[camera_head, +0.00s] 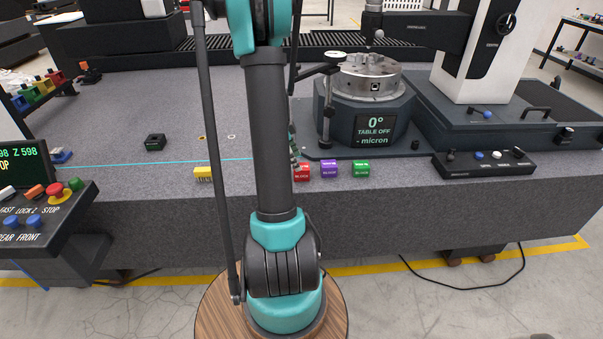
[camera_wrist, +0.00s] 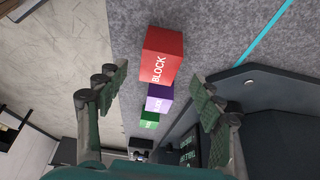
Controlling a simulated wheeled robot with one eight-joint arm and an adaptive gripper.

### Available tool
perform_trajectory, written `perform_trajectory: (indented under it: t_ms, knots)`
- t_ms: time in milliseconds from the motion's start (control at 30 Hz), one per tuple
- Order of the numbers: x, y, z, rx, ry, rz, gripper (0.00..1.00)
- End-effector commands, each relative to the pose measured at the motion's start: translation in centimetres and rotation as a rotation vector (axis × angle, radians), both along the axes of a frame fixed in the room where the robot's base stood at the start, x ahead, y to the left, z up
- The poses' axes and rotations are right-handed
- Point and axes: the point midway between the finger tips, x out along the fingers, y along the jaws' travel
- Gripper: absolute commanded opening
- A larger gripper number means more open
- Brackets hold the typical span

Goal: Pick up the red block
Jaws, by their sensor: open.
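The red block (camera_head: 302,173) stands on the grey granite bed, just right of my arm in the head view, partly hidden by it. In the wrist view the red block (camera_wrist: 162,55), lettered BLOCK, lies ahead, between the lines of the two fingers and apart from both. My gripper (camera_wrist: 161,85) is open and empty, with a finger on each side of the picture. In the head view my gripper is mostly hidden behind my arm.
A purple block (camera_head: 329,169) and a green block (camera_head: 361,169) stand in a row to the right. A yellow block (camera_head: 203,174) is left of my arm. A rotary table (camera_head: 366,110) stands behind the row; a control box (camera_head: 485,163) is further right.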

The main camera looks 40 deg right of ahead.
Motion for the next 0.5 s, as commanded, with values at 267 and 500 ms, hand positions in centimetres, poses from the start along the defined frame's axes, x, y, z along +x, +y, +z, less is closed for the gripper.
perform_trajectory:
  t_ms: [267, 500]
  knots:
    - [-0.4, -0.6, -2.1, 0.000, 0.000, 0.000, 0.67]
    - [-1.1, -1.5, -4.9, -0.001, -0.001, 0.000, 0.67]
